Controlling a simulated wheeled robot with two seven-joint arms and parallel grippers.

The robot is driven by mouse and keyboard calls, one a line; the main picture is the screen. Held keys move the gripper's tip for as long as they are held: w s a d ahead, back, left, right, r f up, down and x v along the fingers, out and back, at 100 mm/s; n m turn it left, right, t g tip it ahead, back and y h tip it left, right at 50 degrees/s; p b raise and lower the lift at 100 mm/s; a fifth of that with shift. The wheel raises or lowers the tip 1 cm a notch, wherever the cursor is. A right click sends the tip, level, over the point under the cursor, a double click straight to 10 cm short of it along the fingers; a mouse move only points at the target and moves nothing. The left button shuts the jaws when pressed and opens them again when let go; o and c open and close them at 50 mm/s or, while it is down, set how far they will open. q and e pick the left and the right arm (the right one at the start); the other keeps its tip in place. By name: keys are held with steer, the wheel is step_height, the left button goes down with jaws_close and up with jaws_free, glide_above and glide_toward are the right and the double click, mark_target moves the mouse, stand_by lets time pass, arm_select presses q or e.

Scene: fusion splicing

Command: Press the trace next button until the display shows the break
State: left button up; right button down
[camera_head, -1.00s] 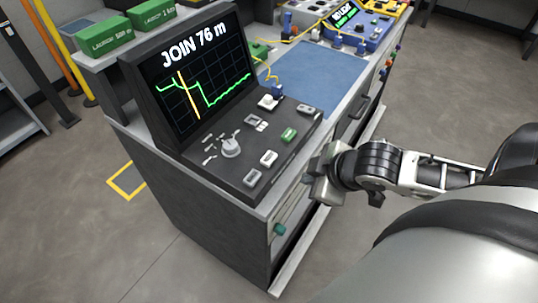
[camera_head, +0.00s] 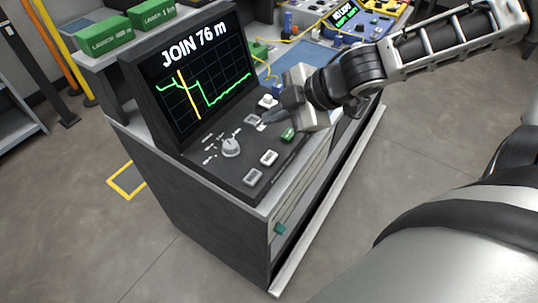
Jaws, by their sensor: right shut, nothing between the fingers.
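The display (camera_head: 203,75) stands upright at the back of the console and reads "JOIN 76 m". It shows a green trace with an orange vertical line left of the trace's drop. The sloped dark control panel (camera_head: 214,171) in front of it carries a grey knob (camera_head: 231,147), a green button (camera_head: 287,134) and several pale buttons, one of them a white button (camera_head: 269,158). I cannot read which is trace next. My left gripper is out of view.
Green launch boxes (camera_head: 110,35) sit on a shelf left of the display. A blue mat (camera_head: 262,62) and a blue device (camera_head: 352,22) with a lit screen lie behind my right arm.

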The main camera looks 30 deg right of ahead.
steer(key=f+b, duration=0.1)
steer(key=b, duration=0.6)
glide_above(274, 158)
step_height(274, 158, down, 6)
steer(key=shift+f, duration=0.15)
steer(key=shift+f+b, duration=0.5)
steer(key=shift+f, duration=0.1)
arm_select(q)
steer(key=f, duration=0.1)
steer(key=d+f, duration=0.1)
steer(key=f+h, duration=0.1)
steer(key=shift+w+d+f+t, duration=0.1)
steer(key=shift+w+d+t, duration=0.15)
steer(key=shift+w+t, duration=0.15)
arm_select(e)
steer(key=shift+f, duration=0.15)
arm_select(q)
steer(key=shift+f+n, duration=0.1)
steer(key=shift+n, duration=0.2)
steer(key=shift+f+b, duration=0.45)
steer(key=shift+b, duration=0.2)
arm_select(e)
steer(key=shift+f, duration=0.45)
